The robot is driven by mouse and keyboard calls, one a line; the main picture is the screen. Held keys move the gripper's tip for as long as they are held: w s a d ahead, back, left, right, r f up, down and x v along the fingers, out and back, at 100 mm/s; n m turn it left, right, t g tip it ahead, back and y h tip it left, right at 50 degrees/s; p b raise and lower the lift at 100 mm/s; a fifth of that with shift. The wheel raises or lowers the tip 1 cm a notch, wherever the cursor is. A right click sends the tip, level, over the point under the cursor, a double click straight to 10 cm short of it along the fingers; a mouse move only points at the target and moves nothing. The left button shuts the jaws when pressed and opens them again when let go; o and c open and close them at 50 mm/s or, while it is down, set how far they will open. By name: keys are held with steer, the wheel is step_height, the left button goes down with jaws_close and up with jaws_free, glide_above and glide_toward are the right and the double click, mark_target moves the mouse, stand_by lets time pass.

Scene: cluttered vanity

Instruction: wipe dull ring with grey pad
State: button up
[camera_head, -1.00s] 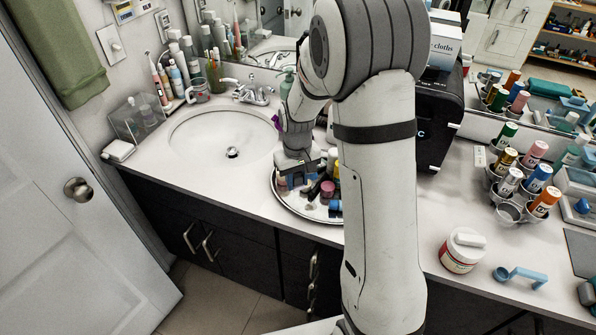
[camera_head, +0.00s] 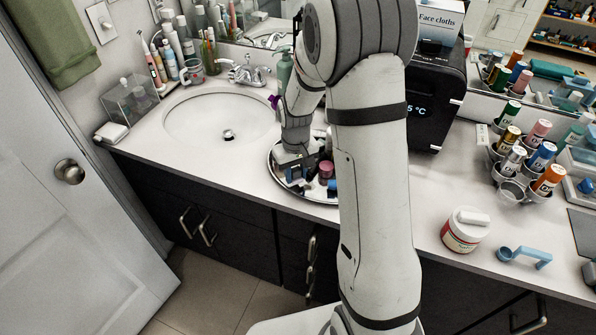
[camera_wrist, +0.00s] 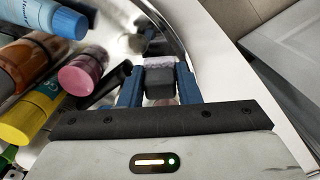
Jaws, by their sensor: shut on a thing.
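My gripper (camera_wrist: 159,88) is shut on a grey pad (camera_wrist: 160,84), a dark block between its blue fingers with a pale lilac strip at its far end. The head view shows my gripper (camera_head: 295,172) low over the left part of a round shiny tray (camera_head: 275,176) on the counter. In the wrist view the pad is just inside the tray's curved rim (camera_wrist: 177,32). Whether the pad touches the tray is unclear. I cannot make out a dull ring; the pad and fingers hide part of the surface.
Several bottles crowd the tray close left of my fingers in the wrist view, including a pink-capped one (camera_wrist: 82,75) and a blue-capped one (camera_wrist: 68,22). The sink (camera_head: 215,118) lies left of the tray. A white jar (camera_head: 465,230) stands on the right counter.

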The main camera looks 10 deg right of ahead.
steer(key=shift+f+b, duration=0.45)
steer(key=shift+f, duration=0.1)
stand_by(0.4)
